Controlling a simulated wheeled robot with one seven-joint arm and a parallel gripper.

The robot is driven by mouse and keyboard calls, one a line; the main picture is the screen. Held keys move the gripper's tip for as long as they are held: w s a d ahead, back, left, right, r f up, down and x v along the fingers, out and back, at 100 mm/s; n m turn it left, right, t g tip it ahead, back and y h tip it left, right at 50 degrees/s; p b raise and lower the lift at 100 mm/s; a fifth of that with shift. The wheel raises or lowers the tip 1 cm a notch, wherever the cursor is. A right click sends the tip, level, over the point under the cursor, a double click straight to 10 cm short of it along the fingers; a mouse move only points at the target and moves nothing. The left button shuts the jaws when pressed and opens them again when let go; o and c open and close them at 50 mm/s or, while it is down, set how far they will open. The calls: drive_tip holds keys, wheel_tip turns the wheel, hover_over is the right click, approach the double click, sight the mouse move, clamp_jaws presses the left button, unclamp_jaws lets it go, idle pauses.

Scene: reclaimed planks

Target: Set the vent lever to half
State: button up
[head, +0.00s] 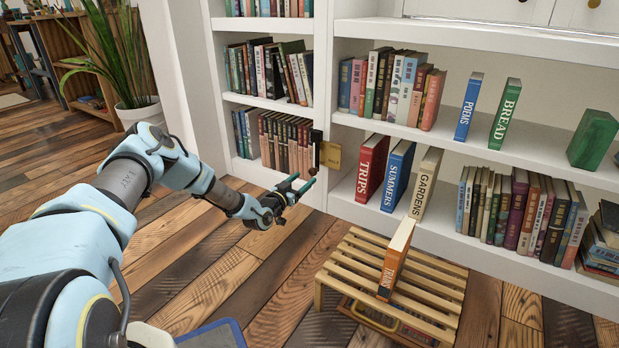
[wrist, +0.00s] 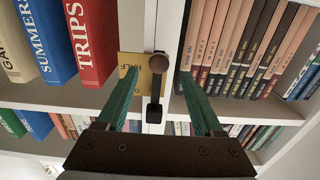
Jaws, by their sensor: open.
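The vent lever (head: 316,150) is a dark fitting on the white upright between two shelf bays. My gripper (head: 293,187) is open and empty, just in front of and below the lever in the head view. In the wrist view, its green fingers (wrist: 159,75) flank the knob, with no contact visible.
Red TRIPS (head: 371,168), blue SUMMERS (head: 398,175) and GARDENS (head: 425,183) books stand right of the lever. Brown-spined books (head: 285,142) fill the left bay. A slatted wooden stool (head: 430,285) bears an orange book (head: 396,258). A potted plant (head: 140,112) is at left.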

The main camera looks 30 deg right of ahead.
sight(312, 173)
drive_tip(key=b+x, duration=0.2)
drive_tip(key=x, duration=0.3)
drive_tip(key=shift+d+f, duration=0.15)
drive_tip(key=shift+d, duration=0.05)
drive_tip(key=shift+w+d, duration=0.25)
drive_tip(key=shift+d, duration=0.2)
clamp_jaws()
idle(0.9)
